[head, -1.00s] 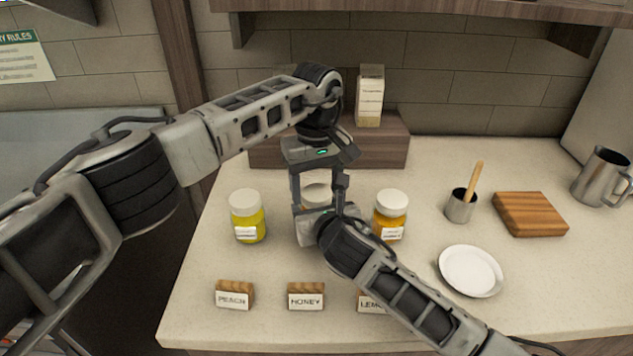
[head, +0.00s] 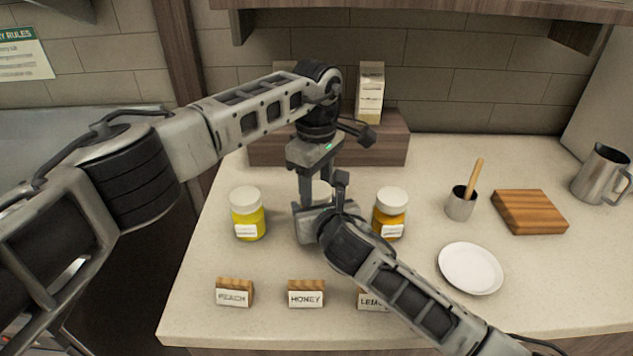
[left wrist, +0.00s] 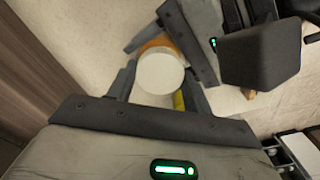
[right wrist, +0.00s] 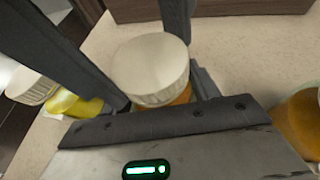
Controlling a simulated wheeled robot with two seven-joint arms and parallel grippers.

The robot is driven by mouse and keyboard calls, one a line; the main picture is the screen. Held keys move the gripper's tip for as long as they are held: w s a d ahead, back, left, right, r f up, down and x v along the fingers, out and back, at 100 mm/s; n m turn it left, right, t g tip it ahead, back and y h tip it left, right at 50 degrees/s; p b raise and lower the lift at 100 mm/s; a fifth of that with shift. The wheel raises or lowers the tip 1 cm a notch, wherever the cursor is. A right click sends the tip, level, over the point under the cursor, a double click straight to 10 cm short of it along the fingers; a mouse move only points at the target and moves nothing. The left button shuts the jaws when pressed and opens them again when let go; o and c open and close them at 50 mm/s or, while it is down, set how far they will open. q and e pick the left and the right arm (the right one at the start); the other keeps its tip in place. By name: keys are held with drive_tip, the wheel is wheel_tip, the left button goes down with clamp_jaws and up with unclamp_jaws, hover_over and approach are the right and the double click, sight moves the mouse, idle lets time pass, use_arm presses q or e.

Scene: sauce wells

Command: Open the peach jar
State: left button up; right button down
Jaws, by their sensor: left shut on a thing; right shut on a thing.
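The middle jar, with a white lid (right wrist: 150,65) and orange contents (right wrist: 181,97), stands upright on the counter between two other jars. In the head view it is mostly hidden by my grippers. My left gripper (head: 318,198) points down from above and is shut on the white lid, which also shows between its fingers in the left wrist view (left wrist: 160,73). My right gripper (head: 312,224) comes in low from the front right and is shut on the jar's body. The lid sits level on the jar. I cannot read this jar's label.
A yellow jar (head: 249,222) stands close on the left, an amber jar (head: 390,220) close on the right. A white plate (head: 470,268), steel cup (head: 459,208) and wooden board (head: 530,213) lie right.

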use_arm(q)
drive_tip(key=o, duration=1.1)
wheel_tip(320, 180, up, 5)
drive_tip(key=shift+f, duration=0.2)
drive_tip(key=shift+c, duration=0.4)
wheel_tip(320, 180, up, 2)
drive_tip(key=m, duration=0.4)
drive_tip(key=shift+d+r, duration=0.1)
drive_tip(key=shift+r+m, duration=0.5)
drive_tip(key=shift+m, duration=0.9)
wheel_tip(320, 180, down, 8)
drive_tip(key=shift+r, duration=0.1)
